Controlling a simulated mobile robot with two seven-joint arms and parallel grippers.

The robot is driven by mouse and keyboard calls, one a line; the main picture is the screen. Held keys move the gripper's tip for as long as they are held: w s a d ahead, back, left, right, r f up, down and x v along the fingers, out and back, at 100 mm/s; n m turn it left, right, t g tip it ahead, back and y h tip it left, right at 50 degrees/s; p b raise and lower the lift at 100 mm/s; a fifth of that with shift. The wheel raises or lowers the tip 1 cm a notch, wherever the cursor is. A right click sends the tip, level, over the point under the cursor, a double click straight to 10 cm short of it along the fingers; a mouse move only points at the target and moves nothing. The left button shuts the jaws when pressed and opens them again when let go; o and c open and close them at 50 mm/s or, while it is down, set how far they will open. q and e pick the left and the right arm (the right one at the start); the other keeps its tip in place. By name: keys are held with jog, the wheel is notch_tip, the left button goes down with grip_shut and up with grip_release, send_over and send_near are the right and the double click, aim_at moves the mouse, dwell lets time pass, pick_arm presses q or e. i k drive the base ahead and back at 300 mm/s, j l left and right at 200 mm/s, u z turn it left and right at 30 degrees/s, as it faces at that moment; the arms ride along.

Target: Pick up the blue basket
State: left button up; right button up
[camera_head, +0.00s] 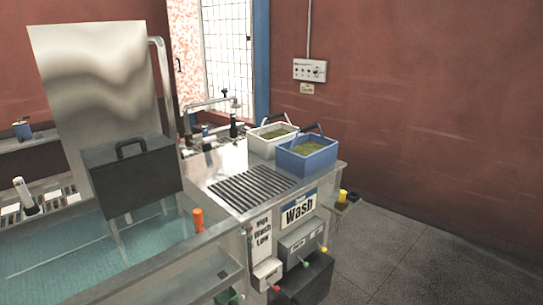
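The blue basket (307,158) stands upright on the right end of the steel counter (225,161), near its right edge. It is an open box with yellowish-green contents. A dark handle or bar (300,136) rises over its rim. A similar white basket (268,142) stands right behind it to the left, and the two look close together; I cannot tell whether they touch. Neither of my grippers shows in the head view.
A slotted grate (252,188) lies left of the blue basket. A dark box with a handle (132,175) stands over a blue-green water tank (60,250) at the left. Coloured knobs stick out at the counter's front. Grey floor (420,255) at the right is clear.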

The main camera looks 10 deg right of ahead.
aim_at(307, 145)
jog(key=i+l+u, duration=0.1)
jog(key=u, duration=0.3)
jog(key=l+u, duration=0.3)
jog(key=u, duration=0.15)
jog(key=i+l+u, duration=0.1)
jog(key=l+u, duration=0.15)
jog(key=u, duration=0.15)
jog(key=l+u, duration=0.3)
jog(key=l, duration=0.2)
jog(key=k+l+u, duration=0.1)
jog(key=l+u, duration=0.2)
jog(key=l, duration=0.2)
jog(key=k+l+u, duration=0.1)
jog(key=l, duration=0.25)
jog(key=k+l+u, duration=0.1)
jog(key=l, duration=0.3)
jog(key=k+l+u, duration=0.1)
jog(key=l, duration=0.25)
jog(key=k+l, duration=0.1)
jog(key=l, duration=0.25)
jog(key=k+l, duration=0.1)
jog(key=l, duration=0.25)
jog(key=k+l+u, duration=0.1)
jog(key=l, duration=0.3)
